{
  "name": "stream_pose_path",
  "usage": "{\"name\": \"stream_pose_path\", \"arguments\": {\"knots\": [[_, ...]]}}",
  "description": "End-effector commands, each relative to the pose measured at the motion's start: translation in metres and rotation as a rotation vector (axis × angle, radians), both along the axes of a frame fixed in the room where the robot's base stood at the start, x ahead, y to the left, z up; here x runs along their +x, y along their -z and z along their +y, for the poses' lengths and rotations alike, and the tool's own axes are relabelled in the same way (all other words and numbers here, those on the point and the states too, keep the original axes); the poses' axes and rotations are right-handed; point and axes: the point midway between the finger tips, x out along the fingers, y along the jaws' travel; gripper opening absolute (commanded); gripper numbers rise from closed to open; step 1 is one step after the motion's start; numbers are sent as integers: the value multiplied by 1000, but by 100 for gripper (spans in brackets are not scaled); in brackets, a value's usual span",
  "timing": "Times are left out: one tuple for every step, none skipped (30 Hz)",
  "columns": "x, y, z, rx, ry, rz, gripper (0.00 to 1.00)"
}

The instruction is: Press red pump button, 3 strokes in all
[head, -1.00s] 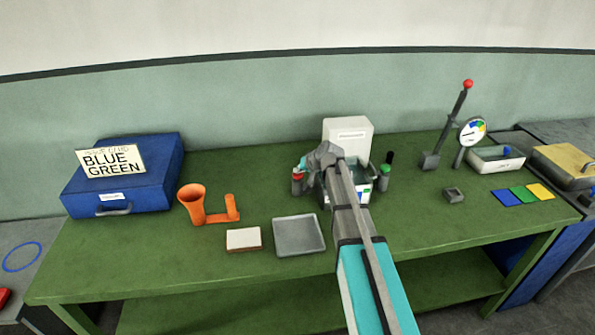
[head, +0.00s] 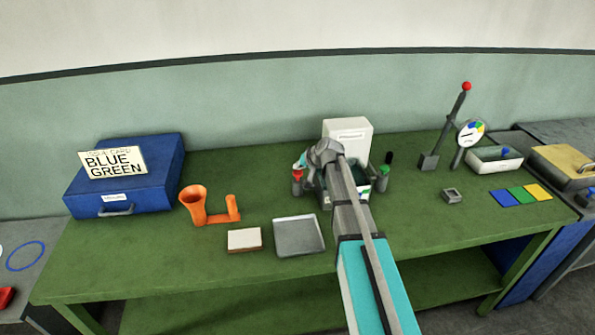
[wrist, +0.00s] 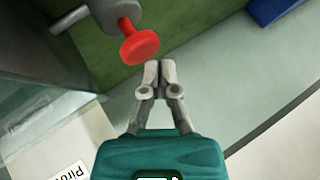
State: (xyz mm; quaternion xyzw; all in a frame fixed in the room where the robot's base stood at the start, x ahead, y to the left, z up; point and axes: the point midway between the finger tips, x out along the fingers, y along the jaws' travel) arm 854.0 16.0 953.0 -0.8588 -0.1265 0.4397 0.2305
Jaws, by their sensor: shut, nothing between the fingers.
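The red pump button (wrist: 139,46) sits on a grey cylindrical body (wrist: 110,12) in the wrist view. In the head view the red top (head: 298,174) shows at the left of the white machine, beside my arm. My gripper (wrist: 158,70) is shut and empty. Its fingertips appear close below the button in the wrist view, with a small gap in the picture; the height between them is hard to tell. In the head view my arm hides much of the gripper and the machine's front.
A white machine (head: 349,130) stands behind my arm, with a green-topped post (head: 383,176) to its right. An orange holder (head: 195,203), a grey tray (head: 299,238) and a white block (head: 244,239) lie to the left. A lever with a red knob (head: 466,86) stands at the right.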

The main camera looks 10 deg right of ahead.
Motion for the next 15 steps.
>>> {"name": "stream_pose_path", "arguments": {"knots": [[0,-7,0,0,0,0,0],[0,-9,0,0,0,0,0],[0,-12,0,0,0,0,0],[0,-15,0,0,0,0,0],[0,-17,0,0,0,0,0],[0,-20,0,0,0,0,0],[0,-22,0,0,0,0,0],[0,-24,0,0,0,0,0],[0,-27,0,0,0,0,0],[0,-29,0,0,0,0,0],[0,-31,0,0,0,0,0],[0,-34,0,0,0,0,0],[0,-36,0,0,0,0,0],[0,-38,0,0,0,0,0],[0,-41,0,0,0,0,0]]}}
